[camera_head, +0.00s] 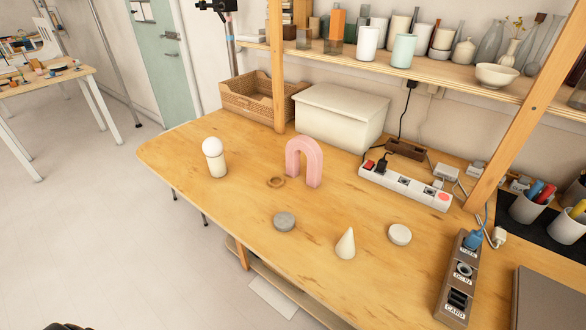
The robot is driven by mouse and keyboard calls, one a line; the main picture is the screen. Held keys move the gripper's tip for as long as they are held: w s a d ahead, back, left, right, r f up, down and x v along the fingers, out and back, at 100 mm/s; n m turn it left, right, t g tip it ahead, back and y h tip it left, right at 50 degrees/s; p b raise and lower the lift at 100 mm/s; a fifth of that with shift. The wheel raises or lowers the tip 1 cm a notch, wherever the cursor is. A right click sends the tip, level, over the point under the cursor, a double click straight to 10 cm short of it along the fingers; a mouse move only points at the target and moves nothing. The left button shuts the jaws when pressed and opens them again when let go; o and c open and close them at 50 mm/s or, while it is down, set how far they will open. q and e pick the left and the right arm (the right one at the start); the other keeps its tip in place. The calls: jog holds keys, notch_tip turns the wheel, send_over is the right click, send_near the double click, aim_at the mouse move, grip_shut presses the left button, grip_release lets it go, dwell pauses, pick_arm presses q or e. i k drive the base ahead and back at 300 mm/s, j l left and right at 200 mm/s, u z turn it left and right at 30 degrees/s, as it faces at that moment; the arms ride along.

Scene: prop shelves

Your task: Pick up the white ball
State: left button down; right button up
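The white ball (212,146) rests on top of a short cream cylinder (217,167) on the left part of the wooden table (232,245). Its whole upper side is uncovered. Neither of my grippers can be made out in the head view. Only a small dark shape shows at the bottom left edge, too cut off to identify.
A pink arch (304,160), wooden ring (275,182), grey disc (284,222), cream cone (346,243) and white disc (400,234) stand apart on the table. Behind are a white box (339,118), wicker basket (246,98) and power strip (405,187). A shelf overhangs the back.

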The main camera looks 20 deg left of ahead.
aim_at(212, 146)
jog(key=u, duration=1.3)
